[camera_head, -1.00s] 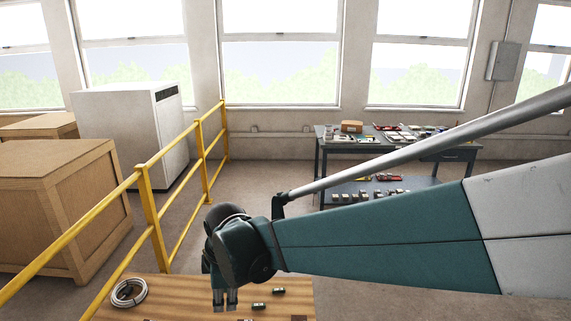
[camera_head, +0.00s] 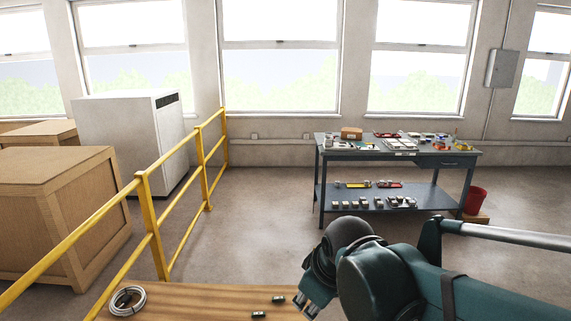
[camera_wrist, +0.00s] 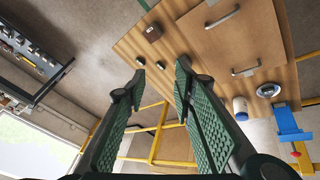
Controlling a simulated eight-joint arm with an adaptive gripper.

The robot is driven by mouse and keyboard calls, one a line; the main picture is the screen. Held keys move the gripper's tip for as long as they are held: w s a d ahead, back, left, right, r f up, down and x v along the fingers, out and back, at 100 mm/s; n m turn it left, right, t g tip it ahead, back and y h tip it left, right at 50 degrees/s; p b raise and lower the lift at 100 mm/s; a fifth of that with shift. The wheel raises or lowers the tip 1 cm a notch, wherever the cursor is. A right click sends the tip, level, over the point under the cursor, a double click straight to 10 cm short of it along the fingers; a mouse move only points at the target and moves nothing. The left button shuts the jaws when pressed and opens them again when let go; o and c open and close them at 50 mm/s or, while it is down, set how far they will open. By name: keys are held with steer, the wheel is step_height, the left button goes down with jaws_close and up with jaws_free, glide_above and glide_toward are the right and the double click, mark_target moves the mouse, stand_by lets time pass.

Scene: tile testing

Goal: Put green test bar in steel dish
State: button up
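My gripper (camera_wrist: 157,80) is open and empty, its two green-padded fingers apart. In the head view my gripper (camera_head: 314,298) hangs at the right end of the visible wooden tabletop (camera_head: 200,298). Two small dark bars lie on that tabletop: one bar (camera_head: 278,299) by the far edge, another bar (camera_head: 259,315) nearer. They look dark green with pale ends, but I cannot tell which is the test bar. Small bars (camera_wrist: 140,62) also show beyond my fingertips in the wrist view. I cannot identify the steel dish for certain; a round silvery thing (camera_wrist: 268,90) lies near the tabletop's edge.
A yellow railing (camera_head: 150,215) runs along the left. A brown block (camera_wrist: 153,33) and a brown panel with handles (camera_wrist: 230,45) are on the tabletop. A grey workbench (camera_head: 395,148) with many small items stands behind, past clear floor.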

steer(key=s+d+m+t, duration=0.1)
steer(key=s+d+m, duration=0.4)
steer(key=d, duration=0.2)
steer(key=s+d+m+t+h, duration=0.1)
steer(key=s+d+m, duration=0.4)
steer(key=d, duration=0.3)
steer(key=shift+d+f+h, duration=0.3)
